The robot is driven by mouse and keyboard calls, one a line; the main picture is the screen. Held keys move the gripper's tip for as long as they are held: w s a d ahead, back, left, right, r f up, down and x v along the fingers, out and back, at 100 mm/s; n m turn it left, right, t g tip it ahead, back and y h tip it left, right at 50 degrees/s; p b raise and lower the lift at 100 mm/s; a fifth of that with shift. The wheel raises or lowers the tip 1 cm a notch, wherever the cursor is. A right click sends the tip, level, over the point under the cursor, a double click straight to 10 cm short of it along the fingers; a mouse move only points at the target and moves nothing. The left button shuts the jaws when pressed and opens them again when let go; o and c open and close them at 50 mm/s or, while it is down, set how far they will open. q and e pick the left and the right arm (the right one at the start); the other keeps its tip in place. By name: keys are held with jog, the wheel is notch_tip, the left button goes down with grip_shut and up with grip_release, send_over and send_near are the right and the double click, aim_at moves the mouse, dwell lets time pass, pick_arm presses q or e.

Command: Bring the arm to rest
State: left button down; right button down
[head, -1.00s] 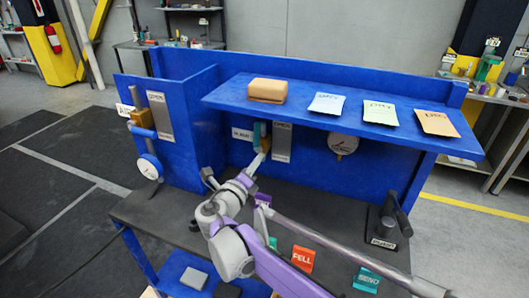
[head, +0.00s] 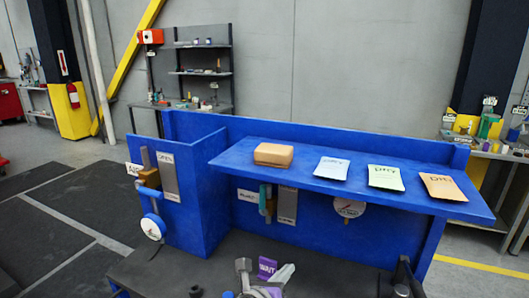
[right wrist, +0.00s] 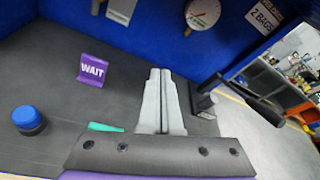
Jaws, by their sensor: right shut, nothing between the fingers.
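My right gripper (head: 287,268) is at the bottom edge of the head view, low over the dark bench top (head: 205,270). In the right wrist view its two pale grey fingers (right wrist: 160,75) are together and empty. A purple WAIT sign (right wrist: 93,70) stands to the left of the fingers there; it shows beside the gripper in the head view (head: 267,267). The valve handle (head: 266,201) under the shelf is apart from the gripper. Most of my right arm is below the head view. My left gripper is not in view.
A blue shelf (head: 225,160) overhangs the bench with a tan box (head: 273,154) and several labelled packets on it. A gauge (head: 349,207) hangs below. A blue-topped knob (right wrist: 28,118) and a dark lever (right wrist: 245,97) flank the gripper. The bench between knob and sign is clear.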

jog(key=s+d+f+m+g+y+p, duration=0.25)
jog(key=s+d+f+m+g, duration=0.5)
jog(key=s+d+m, duration=0.85)
jog(key=s+a+f+m+y, duration=0.2)
jog(key=s+f+m+y, duration=0.3)
jog(key=m, duration=1.4)
jog(key=shift+s+a+f, duration=0.35)
jog(key=shift+s+f, duration=0.25)
jog(key=shift+s, duration=0.6)
